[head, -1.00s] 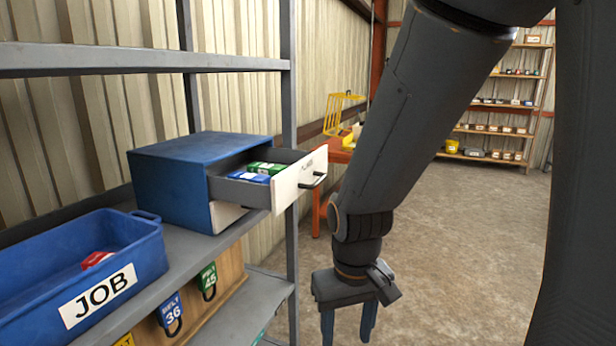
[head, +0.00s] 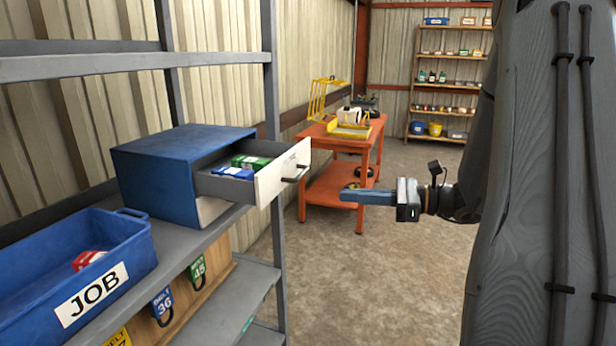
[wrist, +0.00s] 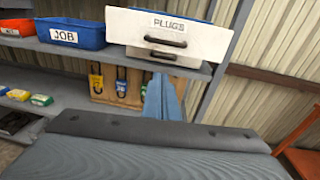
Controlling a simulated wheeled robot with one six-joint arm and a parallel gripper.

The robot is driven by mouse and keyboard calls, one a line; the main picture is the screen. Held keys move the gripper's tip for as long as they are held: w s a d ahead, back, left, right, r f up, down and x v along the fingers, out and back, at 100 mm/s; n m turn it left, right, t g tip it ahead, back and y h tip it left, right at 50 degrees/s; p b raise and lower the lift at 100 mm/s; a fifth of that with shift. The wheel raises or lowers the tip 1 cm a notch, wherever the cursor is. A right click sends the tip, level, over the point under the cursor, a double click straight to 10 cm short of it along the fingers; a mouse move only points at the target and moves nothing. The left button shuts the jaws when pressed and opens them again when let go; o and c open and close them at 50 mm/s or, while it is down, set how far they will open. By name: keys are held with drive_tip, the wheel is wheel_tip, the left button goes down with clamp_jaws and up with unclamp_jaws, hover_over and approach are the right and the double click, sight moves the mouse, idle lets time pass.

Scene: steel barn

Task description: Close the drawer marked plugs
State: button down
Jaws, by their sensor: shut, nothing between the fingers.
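The plugs drawer (head: 281,172) is pulled out of the blue cabinet (head: 165,172) on the shelf. It has a white front with a dark handle, and a blue and a green box lie inside. In the wrist view its front (wrist: 195,38) reads PLUGS, with another white drawer front with a handle just below it. My gripper (head: 345,196) is shut and empty, pointing left, in the air to the right of the drawer front and apart from it. In the wrist view the blue fingers (wrist: 162,98) show below the drawer.
A blue JOB bin (head: 75,255) with a red item stands on the shelf in front of the cabinet. A shelf post (head: 270,90) rises behind the open drawer. An orange table (head: 335,192) stands farther back. The floor right of the shelf is clear.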

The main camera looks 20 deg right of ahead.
drive_tip(key=w+a+r+m+t+p, duration=0.1)
drive_tip(key=w+a+p, duration=0.3)
drive_tip(key=w+a, duration=0.4)
drive_tip(key=shift+w+a+r+t+p, duration=0.2)
drive_tip(key=shift+w+t+p, duration=0.15)
drive_tip(key=shift+w, duration=0.45)
